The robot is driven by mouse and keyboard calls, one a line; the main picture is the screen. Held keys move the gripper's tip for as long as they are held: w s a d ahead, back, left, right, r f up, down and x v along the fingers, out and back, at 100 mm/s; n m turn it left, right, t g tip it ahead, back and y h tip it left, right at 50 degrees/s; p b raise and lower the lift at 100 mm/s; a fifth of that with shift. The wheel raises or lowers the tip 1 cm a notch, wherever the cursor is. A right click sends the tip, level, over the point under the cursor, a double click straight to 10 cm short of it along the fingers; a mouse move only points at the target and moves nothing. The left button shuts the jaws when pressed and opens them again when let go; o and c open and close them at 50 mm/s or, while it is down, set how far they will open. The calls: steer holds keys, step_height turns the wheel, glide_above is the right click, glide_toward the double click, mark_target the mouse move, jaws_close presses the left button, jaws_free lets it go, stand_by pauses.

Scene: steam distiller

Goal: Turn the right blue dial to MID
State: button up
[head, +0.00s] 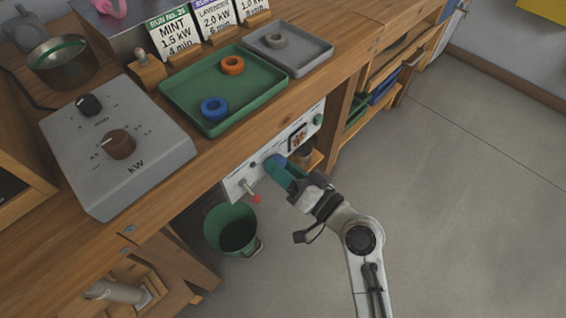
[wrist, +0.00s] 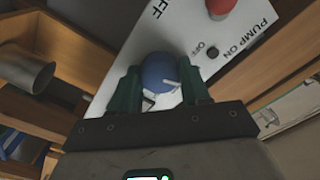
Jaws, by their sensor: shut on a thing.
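The blue dial (wrist: 158,72) sits on the white front panel (wrist: 200,25). It is round and has a white pointer line on its face. My gripper (wrist: 160,92) has its green fingers on either side of the dial and is shut on it. In the head view, my gripper (head: 280,170) reaches the panel under the bench edge, and blue shows at the fingertips. The panel lettering in the wrist view reads PUMP ON and OFF. A MID mark is not readable in either view.
On the panel are a red-tipped lever (head: 251,192) and a green knob (head: 318,119). A green bucket (head: 232,229) stands below. On the bench are a grey kW box (head: 170,165), a green tray (head: 175,88) with rings, and a grey tray (head: 314,58). Open floor lies to the right.

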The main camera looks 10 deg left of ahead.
steer(key=shift+m+p, duration=1.95)
steer(key=shift+m, duration=1.75)
steer(key=o, duration=1)
steer(key=shift+o, duration=0.2)
steer(key=p+v, duration=0.1)
steer(key=v, duration=1)
steer(key=shift+a, duration=0.1)
